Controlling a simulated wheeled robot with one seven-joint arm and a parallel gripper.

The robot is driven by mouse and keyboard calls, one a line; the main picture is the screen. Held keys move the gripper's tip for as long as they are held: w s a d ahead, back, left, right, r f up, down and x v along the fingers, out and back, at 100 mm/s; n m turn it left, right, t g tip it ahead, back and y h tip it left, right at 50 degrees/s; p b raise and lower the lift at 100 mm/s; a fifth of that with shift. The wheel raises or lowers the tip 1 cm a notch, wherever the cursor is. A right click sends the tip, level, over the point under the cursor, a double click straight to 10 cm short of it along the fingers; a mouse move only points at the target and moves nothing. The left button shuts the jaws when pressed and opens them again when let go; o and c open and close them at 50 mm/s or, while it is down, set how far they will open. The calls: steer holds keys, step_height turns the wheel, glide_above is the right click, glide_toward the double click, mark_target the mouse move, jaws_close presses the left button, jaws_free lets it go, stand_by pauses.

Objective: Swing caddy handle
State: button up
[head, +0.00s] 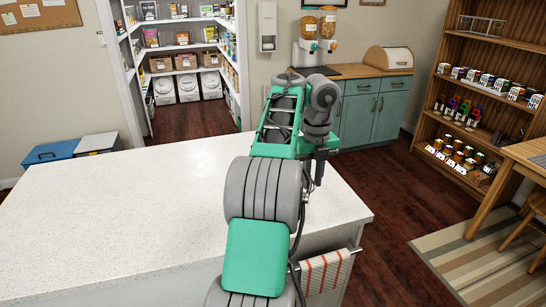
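No caddy with a handle can be made out for sure. A thin grey wire-like frame (482,24) stands on the upper shelf of the wooden bookcase at the right; I cannot tell whether it is the caddy. My gripper (319,178) shows only as a small dark part at the end of my arm, above the right part of the white counter and far from the bookcase. Its fingers are too small and dark to tell whether they are open or shut.
The white counter (120,215) is bare. A striped towel (325,272) hangs on its front rail. The wooden bookcase (447,75) holds rows of jars and cans. A wooden table (525,155) stands before it. Dark floor (385,205) is open between counter and bookcase.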

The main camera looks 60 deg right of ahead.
steer(key=shift+r+p, duration=3)
steer(key=shift+r, duration=0.3)
steer(key=shift+f, duration=0.1)
steer(key=w+a+n+h, duration=0.3)
steer(key=w+a+n, duration=1.7)
steer(key=a+n, duration=0.3)
steer(key=a+f+n+t+y, duration=0.1)
steer(key=a+f+n, duration=0.3)
steer(key=a+n, duration=0.7)
steer(key=a+f+n+t+y, duration=0.2)
steer(key=a+f+n, duration=0.3)
steer(key=a+n, duration=0.6)
steer(key=a, duration=0.5)
steer(key=shift+s+t, duration=0.3)
steer(key=shift+s, duration=0.1)
